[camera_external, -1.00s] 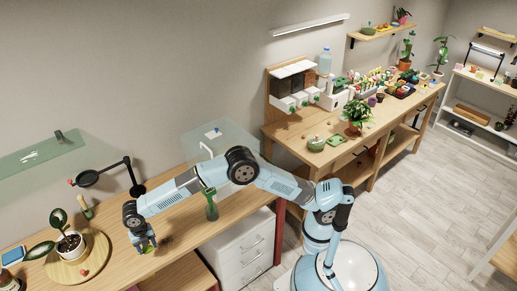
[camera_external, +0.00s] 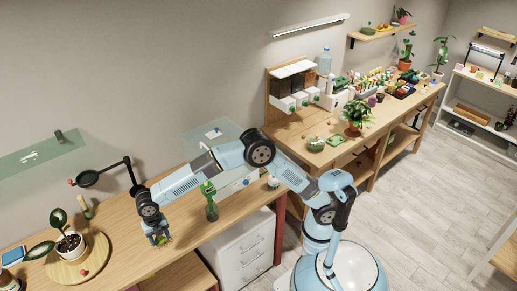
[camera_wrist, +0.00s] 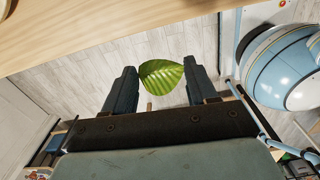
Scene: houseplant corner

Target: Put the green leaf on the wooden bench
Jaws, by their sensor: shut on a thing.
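My gripper (camera_external: 160,239) is low over the front part of the wooden bench (camera_external: 185,222). In the wrist view, a green leaf (camera_wrist: 160,76) with pale veins sits between the two dark fingers of my gripper (camera_wrist: 160,72), held near their tips. The bench's wooden top (camera_wrist: 100,28) crosses the upper edge of that view. Floor shows behind the leaf there. The leaf is too small to make out clearly in the outside view, and its height above the bench is hard to tell.
A potted plant (camera_external: 70,243) stands on a round wooden board (camera_external: 92,262) to the left. A magnifier (camera_external: 88,178) on a stand is behind. A green bottle (camera_external: 210,202) stands right of my gripper. Bare bench lies between the board and the bottle.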

